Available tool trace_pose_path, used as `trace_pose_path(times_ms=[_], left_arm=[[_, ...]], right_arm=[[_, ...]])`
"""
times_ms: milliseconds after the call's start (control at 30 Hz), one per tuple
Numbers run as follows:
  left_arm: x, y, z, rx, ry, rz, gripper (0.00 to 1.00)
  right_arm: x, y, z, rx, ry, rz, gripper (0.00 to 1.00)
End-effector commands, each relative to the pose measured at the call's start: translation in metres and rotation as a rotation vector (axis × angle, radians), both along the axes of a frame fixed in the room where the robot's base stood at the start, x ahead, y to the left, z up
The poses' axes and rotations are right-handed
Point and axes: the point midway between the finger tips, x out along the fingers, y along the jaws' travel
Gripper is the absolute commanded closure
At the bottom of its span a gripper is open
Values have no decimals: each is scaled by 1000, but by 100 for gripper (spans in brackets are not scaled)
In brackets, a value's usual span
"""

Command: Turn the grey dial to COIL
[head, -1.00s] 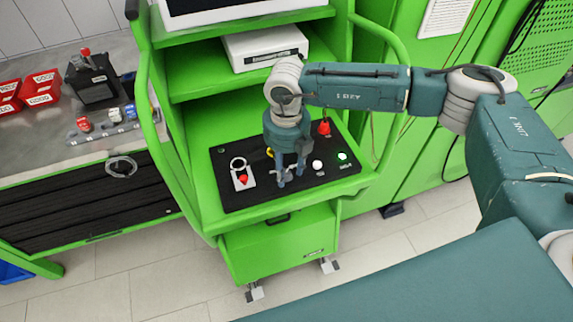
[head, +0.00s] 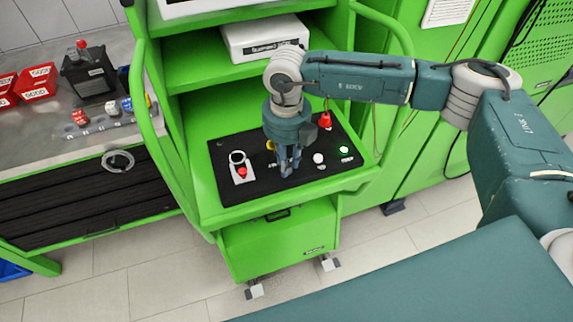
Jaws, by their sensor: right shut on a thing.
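The black control panel (head: 225,191) lies on the shelf of the green cart. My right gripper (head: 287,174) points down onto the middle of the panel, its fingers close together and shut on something. The grey dial is hidden under the fingers, so neither its pointer nor the COIL mark can be read. My left gripper is not in view.
On the panel are a red switch on a light plate (head: 242,173), a white button (head: 319,158), a lit green button (head: 344,150) and a red knob (head: 325,120) behind. A workbench (head: 40,120) with red bins (head: 37,82) stands left. Green cart rails flank the panel.

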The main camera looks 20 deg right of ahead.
Motion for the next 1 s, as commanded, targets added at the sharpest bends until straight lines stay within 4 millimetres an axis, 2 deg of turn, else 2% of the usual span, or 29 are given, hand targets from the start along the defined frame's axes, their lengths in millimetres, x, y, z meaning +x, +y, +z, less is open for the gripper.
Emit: trace_pose_path(times_ms=[33,400,700,1000], left_arm=[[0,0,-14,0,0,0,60],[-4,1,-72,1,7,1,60],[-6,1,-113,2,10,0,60],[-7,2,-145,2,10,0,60]], right_arm=[[2,0,-6,1,-6,36,100],[2,1,-6,2,-8,379,100],[2,0,-5,0,-9,664,100],[2,1,-3,0,-9,938,100]])
